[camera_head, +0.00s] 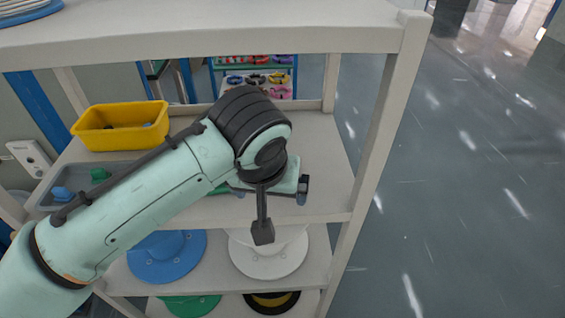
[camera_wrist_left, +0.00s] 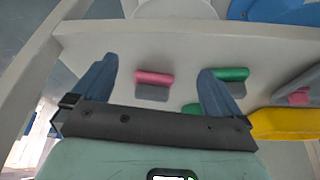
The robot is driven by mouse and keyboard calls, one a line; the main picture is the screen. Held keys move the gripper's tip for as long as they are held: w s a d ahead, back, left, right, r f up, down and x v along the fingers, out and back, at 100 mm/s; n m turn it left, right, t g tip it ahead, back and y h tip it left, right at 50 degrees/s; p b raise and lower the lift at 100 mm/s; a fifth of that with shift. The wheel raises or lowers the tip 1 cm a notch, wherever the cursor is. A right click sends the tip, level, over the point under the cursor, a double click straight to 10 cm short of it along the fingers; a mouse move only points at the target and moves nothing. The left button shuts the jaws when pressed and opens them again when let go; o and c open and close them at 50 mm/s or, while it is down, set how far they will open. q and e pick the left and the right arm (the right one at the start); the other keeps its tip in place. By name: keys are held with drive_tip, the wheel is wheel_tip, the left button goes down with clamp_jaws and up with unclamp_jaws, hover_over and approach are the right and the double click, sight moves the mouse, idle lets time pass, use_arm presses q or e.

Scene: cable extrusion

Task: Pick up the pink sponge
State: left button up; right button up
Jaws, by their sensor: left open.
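The pink sponge (camera_wrist_left: 155,77), with a grey side, lies on the shelf board (camera_wrist_left: 110,40) in the left wrist view. It sits between the two blue fingers of my left gripper (camera_wrist_left: 160,66), which is open, and the fingers do not visibly touch it. A green sponge (camera_wrist_left: 231,74) with a grey side lies to its right, close to the right finger. In the head view my left gripper (camera_head: 271,192) is over the middle shelf, and my arm hides the pink sponge there. My right gripper is not in view.
A yellow bin (camera_head: 120,127) and a grey tray (camera_head: 47,190) with small items stand on the shelf's left. Blue (camera_head: 167,258) and white (camera_head: 268,262) reels lie on the shelf below. The upper shelf (camera_head: 220,30) and right post (camera_head: 385,110) frame the space around my arm.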

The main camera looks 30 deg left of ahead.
use_arm(q)
drive_tip(key=w, duration=0.1)
drive_tip(key=w+a, duration=0.1)
drive_tip(key=w, duration=0.1)
drive_tip(key=w+p, duration=0.1)
drive_tip(key=w, duration=0.1)
drive_tip(key=shift+a, duration=0.35)
drive_tip(key=shift+w+a+r+p, duration=0.1)
drive_tip(key=shift+w+a+p, duration=0.15)
drive_tip(key=shift+w, duration=0.3)
drive_tip(key=shift+w+a+p, duration=0.15)
drive_tip(key=shift+w+a, duration=0.05)
drive_tip(key=shift+w, duration=0.35)
drive_tip(key=shift+w+a+f, duration=0.25)
drive_tip(key=shift+w+f, duration=0.7)
drive_tip(key=shift+f, duration=0.25)
drive_tip(key=shift+w+f+b, duration=0.1)
drive_tip(key=shift+f+b, duration=0.2)
drive_tip(key=shift+s, duration=0.3)
drive_tip(key=shift+w, duration=0.2)
drive_tip(key=c, duration=0.9)
drive_tip(key=shift+c, duration=0.8)
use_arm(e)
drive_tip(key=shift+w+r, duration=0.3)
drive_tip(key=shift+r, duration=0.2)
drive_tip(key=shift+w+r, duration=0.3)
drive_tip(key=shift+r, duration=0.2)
